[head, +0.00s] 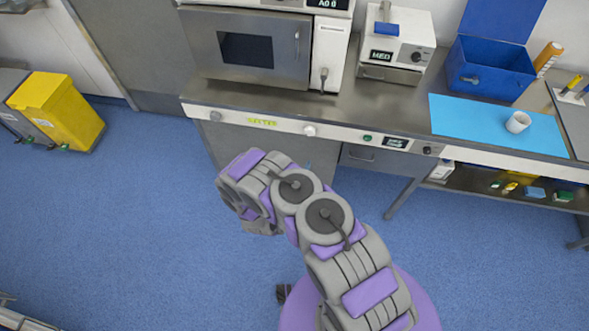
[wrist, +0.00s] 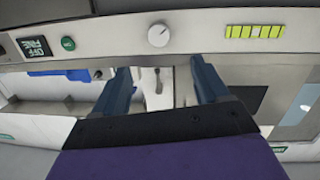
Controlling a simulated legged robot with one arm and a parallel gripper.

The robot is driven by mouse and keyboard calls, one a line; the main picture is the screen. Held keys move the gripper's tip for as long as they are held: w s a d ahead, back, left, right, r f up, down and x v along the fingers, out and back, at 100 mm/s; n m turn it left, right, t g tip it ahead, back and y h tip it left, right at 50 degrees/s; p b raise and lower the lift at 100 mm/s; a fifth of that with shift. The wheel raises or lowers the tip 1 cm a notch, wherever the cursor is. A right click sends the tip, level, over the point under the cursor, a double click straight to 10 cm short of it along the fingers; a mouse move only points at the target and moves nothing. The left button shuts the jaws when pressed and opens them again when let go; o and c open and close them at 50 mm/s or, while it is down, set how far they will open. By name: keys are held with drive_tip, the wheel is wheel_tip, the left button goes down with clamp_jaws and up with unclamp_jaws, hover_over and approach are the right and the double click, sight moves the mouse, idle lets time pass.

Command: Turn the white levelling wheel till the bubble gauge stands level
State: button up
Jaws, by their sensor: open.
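The white levelling wheel (head: 309,131) is a small round knob on the pale front edge of the counter. It also shows in the wrist view (wrist: 159,35), top middle, with a short dark mark on its face. The yellow bubble gauge (head: 262,122) is left of the wheel in the head view and at the upper right in the wrist view (wrist: 255,31). Dark lines cross it; I cannot make out its bubble. My gripper (wrist: 163,79) is open and empty, its two dark blue fingers apart from the wheel, which appears beyond their tips. My arm mostly hides the gripper in the head view.
A green button (head: 367,138), a small display (head: 396,143) and a dark knob (head: 428,150) sit along the same edge.

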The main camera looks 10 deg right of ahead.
drive_tip(key=shift+v, duration=1.3)
drive_tip(key=w+a+r+m+g+y+b, duration=0.2)
drive_tip(key=w+r+g+y, duration=0.1)
drive_tip(key=w+r+g, duration=0.3)
drive_tip(key=s+r+n+g+y+b, duration=0.1)
drive_tip(key=s+r+g+y+b, duration=0.25)
drive_tip(key=r, duration=0.95)
drive_tip(key=s+d+r+n+g, duration=0.1)
drive_tip(key=s+r, duration=0.4)
drive_tip(key=s, duration=0.8)
drive_tip(key=s+d+r+n+g, duration=0.2)
drive_tip(key=s+d+r+g, duration=0.2)
drive_tip(key=s, duration=0.9)
drive_tip(key=s+d+r+n+g+b, duration=0.1)
drive_tip(key=s+d+r, duration=0.3)
drive_tip(key=s, duration=0.9)
wheel_tip(320, 180, up, 3)
drive_tip(key=shift+s+d+f+g, duration=0.15)
drive_tip(key=shift+f+g, duration=0.1)
drive_tip(key=shift+g, duration=0.6)
